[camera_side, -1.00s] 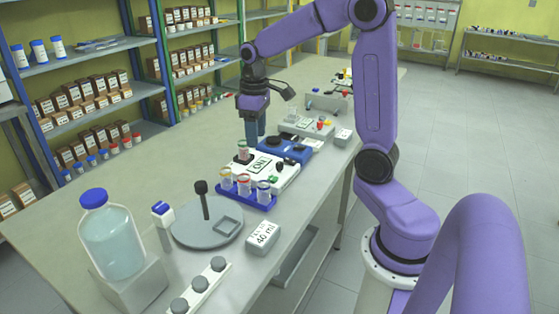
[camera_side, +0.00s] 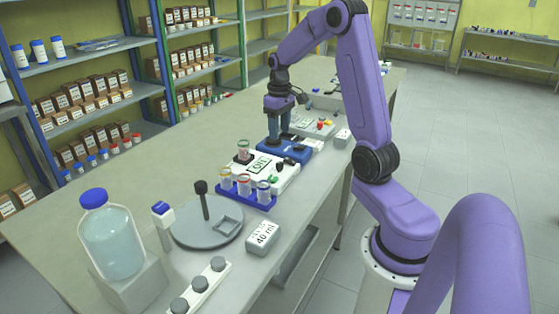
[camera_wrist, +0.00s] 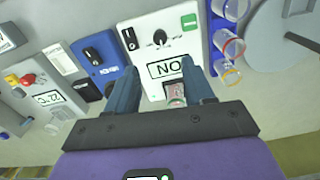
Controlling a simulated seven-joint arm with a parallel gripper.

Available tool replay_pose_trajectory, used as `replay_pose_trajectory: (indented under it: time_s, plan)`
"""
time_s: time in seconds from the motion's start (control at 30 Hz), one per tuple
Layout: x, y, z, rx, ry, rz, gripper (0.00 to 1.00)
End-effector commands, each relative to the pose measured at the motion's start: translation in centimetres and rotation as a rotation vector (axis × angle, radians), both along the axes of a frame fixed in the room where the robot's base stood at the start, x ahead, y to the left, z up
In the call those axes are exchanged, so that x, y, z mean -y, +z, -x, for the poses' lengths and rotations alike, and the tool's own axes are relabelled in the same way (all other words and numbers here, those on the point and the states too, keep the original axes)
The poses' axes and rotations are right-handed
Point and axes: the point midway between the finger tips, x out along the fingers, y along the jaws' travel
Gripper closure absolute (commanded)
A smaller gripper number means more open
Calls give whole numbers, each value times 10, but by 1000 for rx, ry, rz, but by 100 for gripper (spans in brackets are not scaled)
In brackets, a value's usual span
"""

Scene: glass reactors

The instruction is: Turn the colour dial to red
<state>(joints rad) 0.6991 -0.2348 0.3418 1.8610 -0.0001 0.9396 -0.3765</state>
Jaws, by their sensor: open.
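A white device (camera_side: 284,178) sits on the bench with a display and a clear vial (camera_side: 243,151) standing at its end. In the wrist view, the white device (camera_wrist: 140,27) has a round black dial (camera_wrist: 160,38) with a white pointer, and a green patch (camera_wrist: 189,21) near its corner. Colour marks around the dial are too small to tell, so I cannot be sure it is the colour dial. My gripper (camera_side: 276,139) is open and empty, pointing down near the blue device. In the wrist view, the fingers of my gripper (camera_wrist: 162,72) straddle the display, below the dial.
The blue device (camera_wrist: 92,62), with black controls, adjoins the white one. Farther along is another white device with coloured knobs (camera_wrist: 30,79). A blue rack of vials (camera_side: 258,200) stands in front, near a grey round stand (camera_side: 190,232).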

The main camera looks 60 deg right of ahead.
Motion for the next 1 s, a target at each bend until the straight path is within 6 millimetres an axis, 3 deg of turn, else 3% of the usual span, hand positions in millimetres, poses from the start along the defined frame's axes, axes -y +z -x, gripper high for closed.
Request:
replay_pose_trajectory:
  time_s: [0.5,0.7,1.0]
  plan:
    - [-1,-94,1,-3,2,-1,48]
    - [0,-113,0,-1,1,0,48]
    - [0,-118,0,1,1,0,48]
